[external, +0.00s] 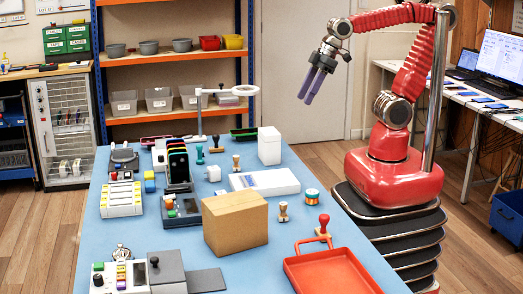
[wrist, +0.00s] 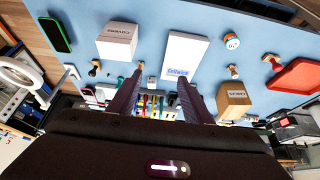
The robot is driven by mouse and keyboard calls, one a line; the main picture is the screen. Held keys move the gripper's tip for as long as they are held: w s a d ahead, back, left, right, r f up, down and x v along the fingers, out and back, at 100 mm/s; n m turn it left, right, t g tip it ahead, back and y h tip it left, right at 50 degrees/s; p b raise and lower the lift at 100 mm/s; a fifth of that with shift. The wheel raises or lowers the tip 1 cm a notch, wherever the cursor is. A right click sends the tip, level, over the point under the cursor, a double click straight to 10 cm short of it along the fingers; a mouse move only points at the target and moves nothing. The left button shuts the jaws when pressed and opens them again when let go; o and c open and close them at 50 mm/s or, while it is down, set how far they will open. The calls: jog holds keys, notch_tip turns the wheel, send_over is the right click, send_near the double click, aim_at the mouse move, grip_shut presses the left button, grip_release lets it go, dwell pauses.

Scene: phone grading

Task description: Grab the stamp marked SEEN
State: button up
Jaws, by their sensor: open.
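Several stamps stand on the blue table; no SEEN mark is readable on any. A teal-handled stamp (external: 199,154) and a wooden-handled stamp (external: 236,162) are near the white box. Another wooden-handled stamp (external: 283,212) is right of the cardboard box, and a red-handled stamp (external: 323,223) is by the red tray.
A cardboard box (external: 235,225), a white flat box (external: 264,182), an upright white box (external: 269,147) and a red tray (external: 333,272) stand on the blue table (external: 290,240). A phone rack (external: 178,168) and a ring lamp (external: 226,91) are further left.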

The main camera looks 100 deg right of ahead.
jog(key=w+d, duration=0.5)
jog(key=w, duration=0.4)
send_over(222, 147)
notch_tip(222, 147, down, 16)
jog(key=shift+w+a+f+m+g, duration=0.1)
jog(key=shift+w+m+g, duration=0.05)
jog(key=shift+m+g, duration=0.2)
jog(key=shift+f, duration=2.35)
jog(key=shift+f, duration=0.25)
jog(key=shift+s+x, duration=0.2)
jog(key=shift+x, duration=0.95)
jog(key=shift+s+x, duration=0.15)
jog(key=shift+x, duration=1)
